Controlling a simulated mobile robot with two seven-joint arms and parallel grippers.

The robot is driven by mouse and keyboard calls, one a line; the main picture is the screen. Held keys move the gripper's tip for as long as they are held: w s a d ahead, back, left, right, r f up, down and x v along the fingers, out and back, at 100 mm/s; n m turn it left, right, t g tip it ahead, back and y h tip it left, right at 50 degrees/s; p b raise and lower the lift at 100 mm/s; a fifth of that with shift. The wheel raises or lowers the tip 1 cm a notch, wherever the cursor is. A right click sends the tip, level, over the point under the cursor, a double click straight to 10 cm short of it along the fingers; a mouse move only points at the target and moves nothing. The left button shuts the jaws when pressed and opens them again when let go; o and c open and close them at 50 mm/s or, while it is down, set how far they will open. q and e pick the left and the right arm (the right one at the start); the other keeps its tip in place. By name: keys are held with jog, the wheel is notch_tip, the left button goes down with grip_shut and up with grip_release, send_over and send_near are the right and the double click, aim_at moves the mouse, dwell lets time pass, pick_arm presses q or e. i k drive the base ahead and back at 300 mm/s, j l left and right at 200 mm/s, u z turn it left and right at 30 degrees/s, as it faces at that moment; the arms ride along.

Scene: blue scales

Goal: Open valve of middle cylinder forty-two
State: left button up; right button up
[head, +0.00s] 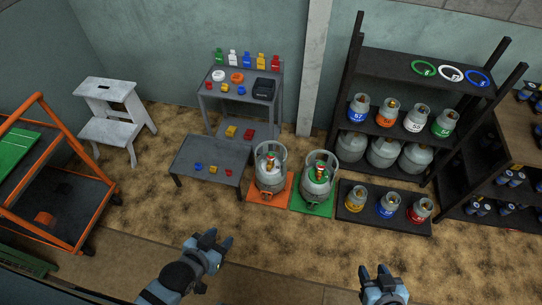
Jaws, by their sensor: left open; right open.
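Three small grey cylinders stand in a row on a dark low platform (349,225) on the floor at right: one with a yellow band (355,198), a middle one with a blue band (386,206) and one with a red band (420,210). Their numbers are too small to read, so I cannot tell which is forty-two. The state of their valves is also too small to tell. My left gripper (219,240) is open and empty, in front of the low grey table. My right gripper (374,271) is open and empty, in front of the platform, apart from the cylinders.
Two larger cylinders stand on an orange mat (257,199) and a green mat (311,209). A black shelf (385,67) behind holds several cylinders and rings. A grey cart (205,100), low table (195,157), white step stool (107,95) and orange trolley (50,230) stand left.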

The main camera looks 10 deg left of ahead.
aim_at(271, 157)
jog(key=i+j, duration=0.1)
jog(key=i, duration=1.35)
jog(key=j+u, duration=0.05)
jog(key=j, duration=0.05)
